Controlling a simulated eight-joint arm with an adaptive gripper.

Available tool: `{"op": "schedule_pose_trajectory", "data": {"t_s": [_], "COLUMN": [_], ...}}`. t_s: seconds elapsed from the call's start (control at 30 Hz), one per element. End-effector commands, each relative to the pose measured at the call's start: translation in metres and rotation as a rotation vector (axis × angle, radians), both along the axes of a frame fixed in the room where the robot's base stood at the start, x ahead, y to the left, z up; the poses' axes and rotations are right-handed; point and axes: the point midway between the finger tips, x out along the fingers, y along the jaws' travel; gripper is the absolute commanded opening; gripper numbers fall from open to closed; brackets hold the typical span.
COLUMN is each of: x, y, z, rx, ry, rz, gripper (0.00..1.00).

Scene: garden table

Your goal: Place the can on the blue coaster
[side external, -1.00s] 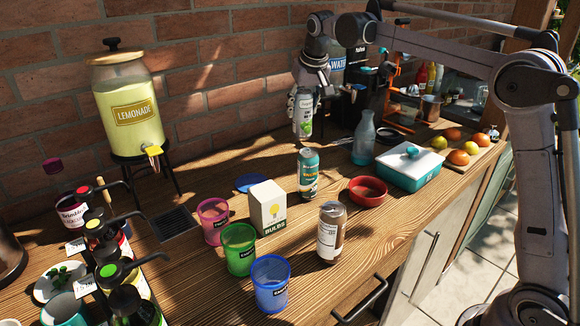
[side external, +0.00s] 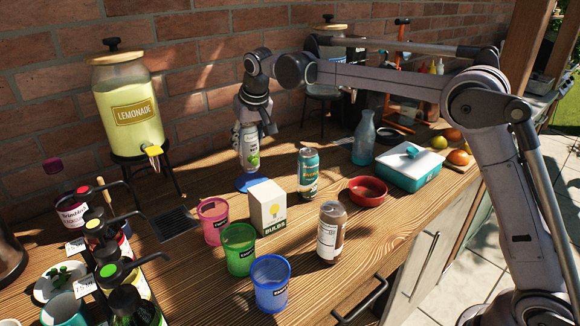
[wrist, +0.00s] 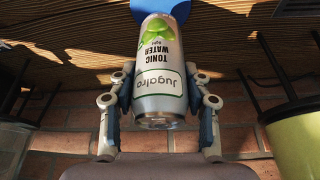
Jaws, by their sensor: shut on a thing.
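My gripper (side external: 250,128) is shut on a silver tonic water can (side external: 249,155) with green fruit on its label.
A white bulbs box (side external: 268,207), a pink cup (side external: 213,220) and a teal can (side external: 308,174) stand near the coaster. The lemonade dispenser (side external: 128,110) stands to the left. A glass bottle (side external: 364,138) and a red bowl (side external: 367,191) are to the right.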

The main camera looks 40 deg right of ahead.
Motion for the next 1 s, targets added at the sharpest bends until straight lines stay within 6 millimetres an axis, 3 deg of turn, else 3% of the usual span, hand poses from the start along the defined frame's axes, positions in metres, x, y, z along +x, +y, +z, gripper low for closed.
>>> {"op": "schedule_pose_trajectory", "data": {"t_s": [0.3,0.73,0.77,0.8,0.83,1.0], "x": [0.000,0.000,0.000,0.000,0.000,0.000], "y": [0.000,0.000,0.000,0.000,0.000,0.000], "z": [-0.036,-0.042,-0.043,-0.042,-0.042,-0.042], "rx": [0.000,0.000,0.000,0.000,0.000,0.000], "ry": [-0.001,0.000,0.000,0.000,0.000,0.000], "rz": [-0.001,-0.001,-0.001,-0.001,-0.001,-0.001], "gripper": [0.01,0.01,0.54,0.66,0.71,0.71]}}
